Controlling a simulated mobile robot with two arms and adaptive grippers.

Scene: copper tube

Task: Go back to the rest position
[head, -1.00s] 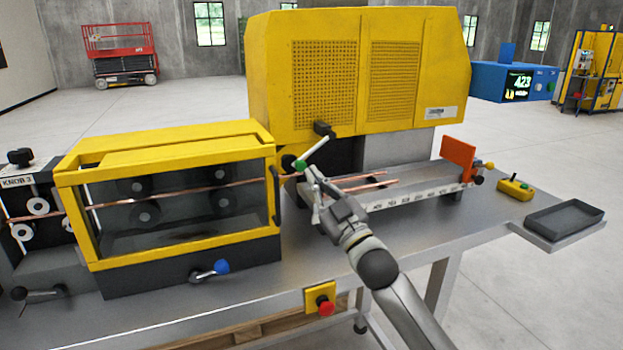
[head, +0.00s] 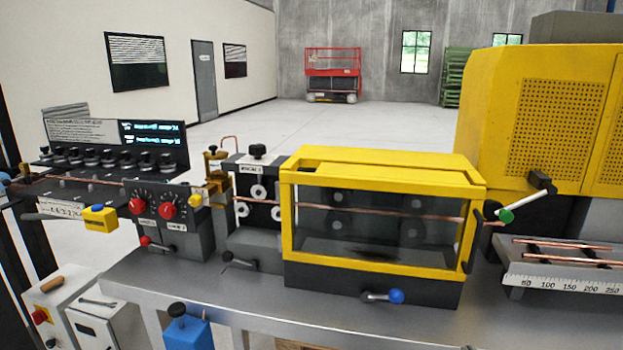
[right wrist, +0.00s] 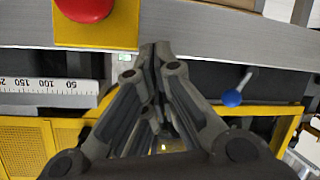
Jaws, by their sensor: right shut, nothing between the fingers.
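My right gripper (right wrist: 154,48) shows in the right wrist view, its fingers shut together with nothing between them. It points towards the bench edge, close to the yellow box with a red button (right wrist: 90,8). No gripper or arm shows in the head view. My left gripper is in neither view. A copper tube (head: 360,210) runs through the yellow-framed guard box (head: 385,160), with its end out on the right side. Short copper pieces (head: 565,258) lie on the scaled tray (head: 530,280) at the right.
A blue-knobbed lever (head: 385,296) sticks out from the guard box front; it also shows in the right wrist view (right wrist: 233,97). A green-knobbed lever (head: 506,215) stands by the yellow machine (head: 540,120). The bench top (head: 440,330) is bare in front.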

